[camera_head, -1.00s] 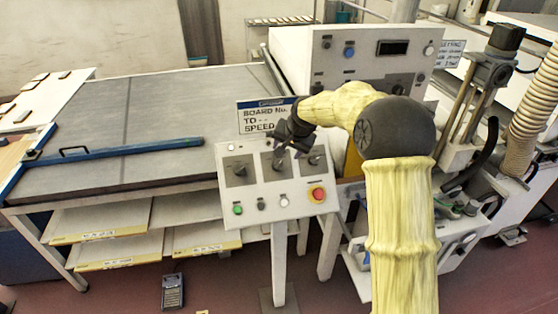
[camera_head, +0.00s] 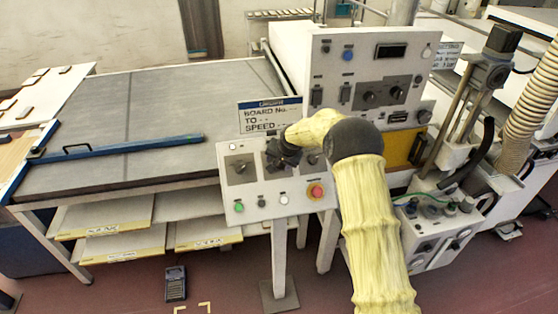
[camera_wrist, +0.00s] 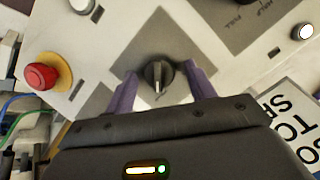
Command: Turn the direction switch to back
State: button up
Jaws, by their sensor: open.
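A pale control box (camera_head: 260,212) on a post carries three dark rotary switches on grey plates. My gripper (camera_head: 283,155) is at the middle switch and hides most of it in the head view. Labels at this knob are not readable, so I cannot tell from print which switch is the direction switch.
A red emergency button (camera_head: 316,191) on the box also shows in the wrist view (camera_wrist: 42,76). A sign (camera_head: 268,118) stands behind the box. A taller panel (camera_head: 372,95) rises behind my arm. The conveyor bed (camera_head: 120,110) lies to the left.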

jog(key=shift+c, duration=0.2)
jog(key=c, duration=0.9)
jog(key=shift+c, duration=0.2)
